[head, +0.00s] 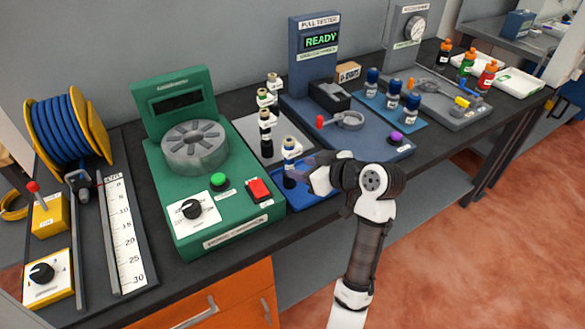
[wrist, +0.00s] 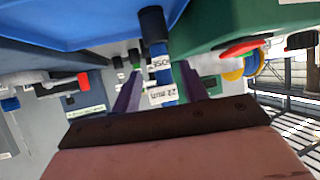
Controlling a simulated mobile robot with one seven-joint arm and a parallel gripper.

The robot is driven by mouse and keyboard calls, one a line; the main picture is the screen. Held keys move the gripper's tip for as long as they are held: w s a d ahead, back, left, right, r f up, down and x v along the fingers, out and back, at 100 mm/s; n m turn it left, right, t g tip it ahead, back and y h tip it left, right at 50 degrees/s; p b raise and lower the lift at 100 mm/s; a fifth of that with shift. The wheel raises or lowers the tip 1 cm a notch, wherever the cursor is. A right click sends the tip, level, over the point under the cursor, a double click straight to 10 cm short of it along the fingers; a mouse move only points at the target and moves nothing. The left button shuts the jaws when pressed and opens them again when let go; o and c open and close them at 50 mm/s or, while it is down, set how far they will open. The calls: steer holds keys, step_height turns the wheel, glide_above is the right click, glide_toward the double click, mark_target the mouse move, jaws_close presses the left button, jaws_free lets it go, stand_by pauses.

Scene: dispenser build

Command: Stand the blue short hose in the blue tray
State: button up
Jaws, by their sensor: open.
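The blue short hose (head: 290,152) stands upright at the blue tray (head: 312,193), with a pale top fitting and a dark lower end. My gripper (head: 303,172) is beside it from the right, low down. In the wrist view, which is upside down, the hose (wrist: 158,50) with its black end and white labels stands between the two fingers of my gripper (wrist: 159,72). The fingers are open, with a gap on each side. The blue tray (wrist: 75,22) fills the upper left there. Whether the black end rests on the tray floor is hard to tell.
A green machine (head: 222,222) with a red button stands close left of the tray. Several black hoses (head: 266,130) stand on a grey tray (head: 243,128) behind. The blue pull tester (head: 365,143) is behind to the right. The orange floor in front is clear.

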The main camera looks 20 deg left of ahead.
steer(key=v, duration=0.6)
steer(key=shift+b, duration=0.4)
